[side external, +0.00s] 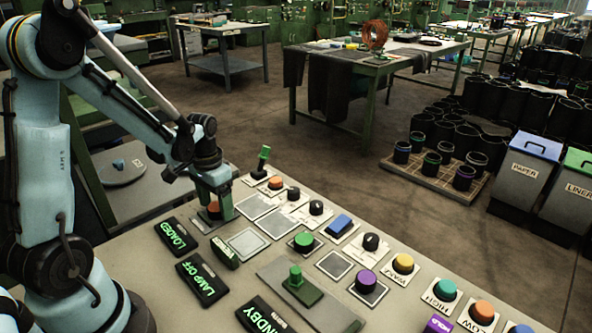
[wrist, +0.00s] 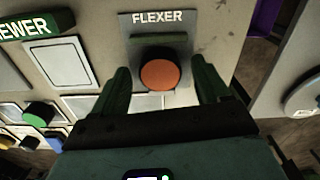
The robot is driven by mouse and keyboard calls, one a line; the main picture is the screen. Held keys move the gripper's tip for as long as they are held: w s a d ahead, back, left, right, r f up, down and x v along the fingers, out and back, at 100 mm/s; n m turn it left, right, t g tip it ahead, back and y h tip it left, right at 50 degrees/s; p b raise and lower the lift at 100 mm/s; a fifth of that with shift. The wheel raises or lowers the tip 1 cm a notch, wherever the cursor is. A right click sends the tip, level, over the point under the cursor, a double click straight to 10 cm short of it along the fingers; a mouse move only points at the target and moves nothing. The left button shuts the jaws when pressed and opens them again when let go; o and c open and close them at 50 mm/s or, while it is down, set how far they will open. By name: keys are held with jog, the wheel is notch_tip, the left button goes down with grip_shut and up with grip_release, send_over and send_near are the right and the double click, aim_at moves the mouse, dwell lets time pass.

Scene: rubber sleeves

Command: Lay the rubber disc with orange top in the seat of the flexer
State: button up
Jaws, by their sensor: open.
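The rubber disc with orange top (wrist: 160,74) stands at the flexer, just below its FLEXER label (wrist: 153,17) in the wrist view. It is dark-sided, in front of a dark green bar (wrist: 158,40) and over a pale plate. The disc hides whatever is under it, so I cannot tell how fully it is seated. My gripper (wrist: 160,66) is open, with one green finger on each side of the disc and a visible gap to each. In the side external view my gripper (side external: 214,213) is low over the panel, with the orange top (side external: 213,207) partly visible between its fingers.
A green lever (side external: 262,162) stands up at the panel's far edge. LOADED (side external: 175,236) and LAMP OFF (side external: 201,279) signs lie left.

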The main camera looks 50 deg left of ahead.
aim_at(216, 207)
notch_tip(216, 207, up, 12)
jog(key=s+d+m+t, duration=0.1)
jog(key=d+t, duration=0.6)
jog(key=d, duration=0.8)
jog(key=shift+s+r, duration=0.35)
jog(key=shift+s, duration=0.15)
